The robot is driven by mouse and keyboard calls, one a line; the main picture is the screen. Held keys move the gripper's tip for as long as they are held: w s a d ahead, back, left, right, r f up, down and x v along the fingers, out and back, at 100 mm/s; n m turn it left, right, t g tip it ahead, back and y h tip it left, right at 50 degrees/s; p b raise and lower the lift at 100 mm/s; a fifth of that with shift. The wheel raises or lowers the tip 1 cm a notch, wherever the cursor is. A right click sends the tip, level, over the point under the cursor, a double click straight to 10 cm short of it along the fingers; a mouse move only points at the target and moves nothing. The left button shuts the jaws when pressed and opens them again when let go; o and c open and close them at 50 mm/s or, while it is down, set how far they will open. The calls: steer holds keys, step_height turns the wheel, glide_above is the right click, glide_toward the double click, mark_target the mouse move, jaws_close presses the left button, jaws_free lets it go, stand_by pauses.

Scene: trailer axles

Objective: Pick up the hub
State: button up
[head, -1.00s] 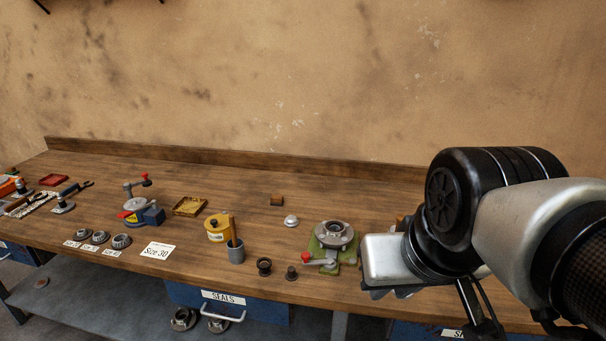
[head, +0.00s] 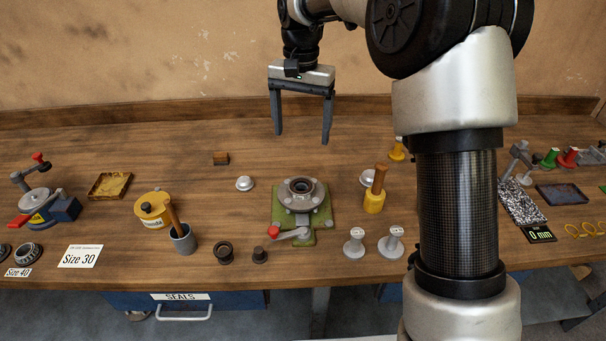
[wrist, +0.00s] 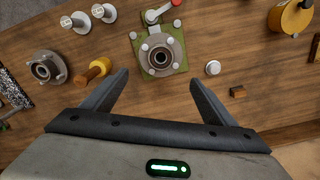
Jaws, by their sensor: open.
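A grey flanged hub (head: 300,194) with a dark central bore sits on a green fixture (head: 322,218) with a red-knobbed lever (head: 290,233). This hub also shows in the wrist view (wrist: 161,57). A second flanged hub (wrist: 47,69) stands loose on the bench at the left of the wrist view; my arm hides it in the head view. My gripper (head: 302,138) is open and empty, raised above the bench behind the fixture. In the wrist view its spread fingers (wrist: 158,78) point toward the fixture hub, apart from it.
A yellow pot with a wooden handle (head: 375,195) and two grey stepped pieces (head: 354,243) stand right of the fixture. A small silver dome (head: 245,183), wooden block (head: 221,158), yellow can (head: 153,209) and grey cup (head: 183,239) are left. Bench behind the fixture is mostly clear.

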glide_above(301, 185)
steer(key=f, duration=1.1)
steer(key=shift+s+d, duration=0.1)
steer(key=shift+s, duration=0.3)
steer(key=shift+w+f, duration=0.15)
steer(key=shift+f, duration=1.45)
steer(key=shift+w+f, duration=0.1)
steer(key=shift+f, duration=1.45)
jaws_close()
steer(key=shift+w+r, duration=0.15)
steer(key=shift+r, duration=0.05)
